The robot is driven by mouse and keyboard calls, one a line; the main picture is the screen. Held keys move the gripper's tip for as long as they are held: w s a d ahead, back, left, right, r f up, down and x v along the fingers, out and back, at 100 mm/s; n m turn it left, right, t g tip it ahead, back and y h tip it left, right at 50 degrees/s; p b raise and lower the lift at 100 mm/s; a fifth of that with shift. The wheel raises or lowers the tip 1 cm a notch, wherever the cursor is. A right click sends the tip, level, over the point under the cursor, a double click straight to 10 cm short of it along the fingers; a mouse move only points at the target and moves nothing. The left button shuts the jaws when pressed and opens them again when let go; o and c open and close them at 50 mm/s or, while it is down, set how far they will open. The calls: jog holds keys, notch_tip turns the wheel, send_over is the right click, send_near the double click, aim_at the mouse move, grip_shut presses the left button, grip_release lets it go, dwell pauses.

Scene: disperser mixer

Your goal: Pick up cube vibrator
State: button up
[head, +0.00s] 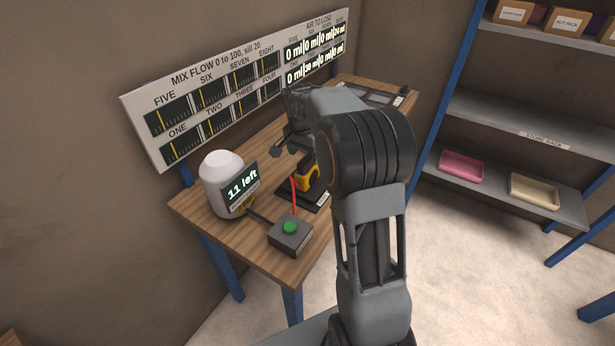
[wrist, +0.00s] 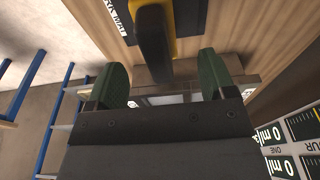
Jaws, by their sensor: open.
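A yellow and black tool (head: 308,178), which I take to be the cube vibrator, stands on a dark mat (head: 289,190) on the wooden bench. My arm partly hides it in the head view. In the wrist view its black handle (wrist: 153,45) reaches down from the top edge, with yellow behind it. My gripper (wrist: 161,82) is open, with one green finger on each side of the handle's line. The handle's end lies about between the fingertips, and no contact shows. In the head view my gripper (head: 288,146) is beside and above the tool.
A white rounded container (head: 220,180) with an "11 left" display (head: 241,187) and a grey box with a green button (head: 290,228) stand nearby on the bench. A gauge board (head: 225,95) runs along the wall behind. A shelf rack (head: 500,125) stands right.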

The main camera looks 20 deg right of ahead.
aim_at(308, 164)
jog(key=shift+w+d+f+p, duration=0.1)
jog(key=shift+d+f+p, duration=0.15)
jog(key=shift+f, duration=1.2)
jog(key=shift+w+d+f+p, duration=0.1)
jog(key=shift+d+f, duration=0.15)
jog(key=shift+f, duration=1.15)
jog(key=shift+c, duration=0.2)
jog(key=shift+r, duration=0.1)
grip_shut()
